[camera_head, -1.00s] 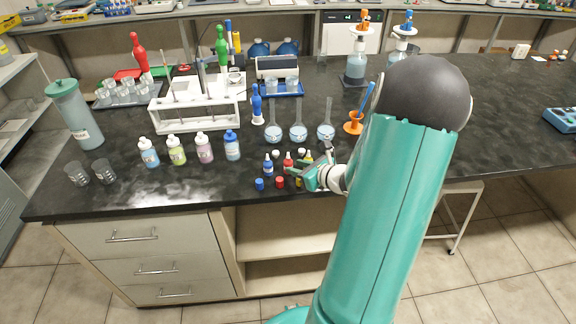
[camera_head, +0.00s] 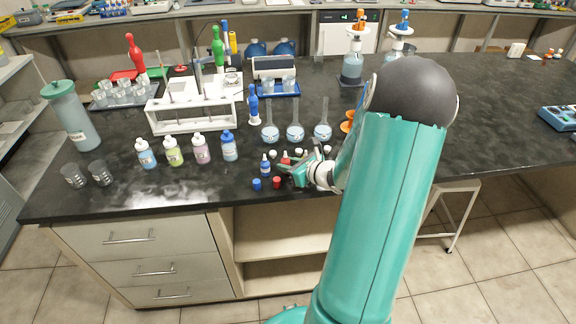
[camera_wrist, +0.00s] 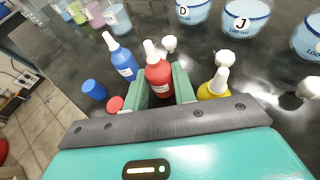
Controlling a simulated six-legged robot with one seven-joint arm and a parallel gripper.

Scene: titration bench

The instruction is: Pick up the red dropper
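The red dropper (camera_wrist: 158,77) is a small red bottle with a white tip. In the wrist view it stands upright between the two green fingers of my gripper (camera_wrist: 164,88), which are spread on either side of it. I see little gap, and contact is not clear. In the head view my gripper (camera_head: 299,173) is low over the bench front and hides most of the red dropper (camera_head: 285,161). A blue dropper (camera_wrist: 121,62) stands left of it and a yellow dropper (camera_wrist: 213,88) right of it.
A blue cap (camera_wrist: 93,89) and a red cap (camera_wrist: 115,104) lie left of my gripper. White caps lie behind the droppers. Round flasks (camera_head: 296,132) stand further back, and coloured bottles (camera_head: 201,150) to the left. The bench's front edge is close.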

